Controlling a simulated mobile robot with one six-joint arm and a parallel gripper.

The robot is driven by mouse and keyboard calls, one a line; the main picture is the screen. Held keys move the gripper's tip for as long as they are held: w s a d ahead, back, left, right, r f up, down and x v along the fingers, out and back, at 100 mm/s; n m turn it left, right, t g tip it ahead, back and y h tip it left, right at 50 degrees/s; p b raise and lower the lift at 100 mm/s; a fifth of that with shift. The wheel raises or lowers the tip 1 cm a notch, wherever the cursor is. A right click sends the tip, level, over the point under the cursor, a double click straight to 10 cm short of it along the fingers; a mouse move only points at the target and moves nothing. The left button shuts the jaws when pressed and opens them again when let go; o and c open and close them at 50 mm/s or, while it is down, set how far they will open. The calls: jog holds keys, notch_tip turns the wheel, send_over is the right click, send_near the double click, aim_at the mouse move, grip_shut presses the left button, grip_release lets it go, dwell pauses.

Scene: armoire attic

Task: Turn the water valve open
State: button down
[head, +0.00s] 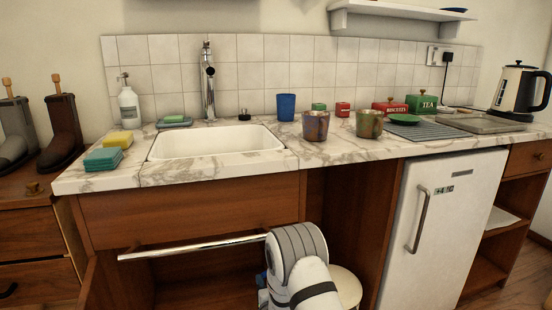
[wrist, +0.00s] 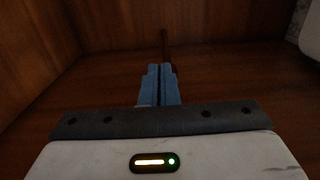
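The water valve cannot be made out in either view. My gripper (wrist: 160,84) shows in the wrist view with its two blue fingers side by side, only a thin dark line between them. A thin brown upright piece (wrist: 165,48), like a pipe or rod, rises just beyond the fingertips. I cannot tell whether the fingers touch it. Brown wooden panels surround the gripper.
A long shiny bar (head: 190,247) crosses in front of the space below the wooden sink panel (head: 190,208). A white fridge (head: 440,220) stands to the right. A round pale stool-like top (head: 347,287) is beside my arm. Cups, tins and sponges sit on the marble counter (head: 110,178).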

jog(key=shift+d+r, duration=0.2)
jog(key=shift+r, duration=0.15)
jog(key=shift+w+r, duration=0.1)
jog(key=shift+r, duration=0.4)
jog(key=shift+d+r, duration=0.1)
jog(key=shift+r, duration=0.15)
jog(key=s, duration=0.6)
jog(key=shift+d, duration=0.25)
dwell(0.4)
jog(key=shift+s+f, duration=0.1)
